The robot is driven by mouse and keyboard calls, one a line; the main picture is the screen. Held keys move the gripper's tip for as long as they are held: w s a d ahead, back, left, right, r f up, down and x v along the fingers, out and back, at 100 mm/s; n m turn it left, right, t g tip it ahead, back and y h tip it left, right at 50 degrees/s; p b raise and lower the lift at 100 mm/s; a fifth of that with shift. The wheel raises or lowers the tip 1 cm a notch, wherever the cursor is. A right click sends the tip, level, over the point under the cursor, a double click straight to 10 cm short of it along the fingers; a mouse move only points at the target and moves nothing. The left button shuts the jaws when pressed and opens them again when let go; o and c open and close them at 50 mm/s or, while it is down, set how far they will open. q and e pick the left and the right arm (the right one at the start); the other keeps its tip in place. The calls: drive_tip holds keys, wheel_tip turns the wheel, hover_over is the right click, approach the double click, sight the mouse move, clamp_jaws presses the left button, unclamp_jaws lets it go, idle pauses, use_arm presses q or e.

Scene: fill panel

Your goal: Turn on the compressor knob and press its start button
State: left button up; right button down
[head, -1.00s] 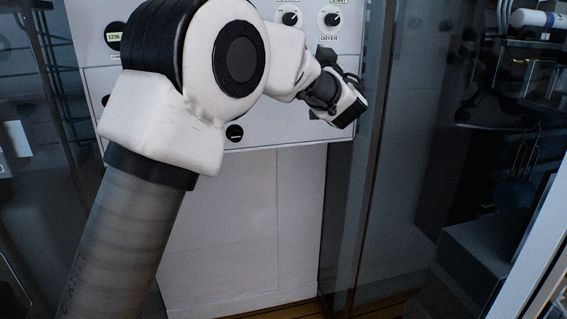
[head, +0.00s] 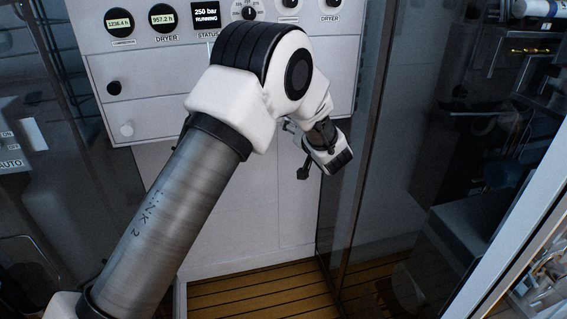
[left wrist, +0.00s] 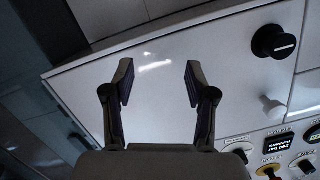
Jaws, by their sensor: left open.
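The white control panel (head: 170,62) fills the upper middle of the head view. At its top edge are two cut-off knobs, one (head: 290,3) left of the one labelled DRYER (head: 331,3); the left knob's label is too small to read. A status display (head: 206,15) reads 250 bar RUNNING. The start button cannot be made out. My left gripper (head: 303,172) is below the panel's lower right part, apart from the knobs. In the left wrist view its two fingers (left wrist: 158,82) are spread and empty, with bare panel between and beyond them. My right gripper is out of view.
The COMPRESSOR (head: 119,22) and DRYER (head: 163,18) hour meters sit at top left. A black knob (head: 113,88) and a white knob (head: 126,129) are below. A glass door frame (head: 362,150) stands close right. Wooden floor (head: 260,297) is clear below.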

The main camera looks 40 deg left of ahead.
use_arm(q)
drive_tip(key=s+f+g+h+p, duration=0.1)
drive_tip(key=s+f+g+p, duration=0.1)
drive_tip(key=s+f, duration=0.4)
drive_tip(key=shift+s+f+m+g+h+p, duration=0.3)
drive_tip(key=shift+f+g, duration=0.6)
drive_tip(key=shift+f, duration=1.25)
drive_tip(key=shift+f, duration=0.1)
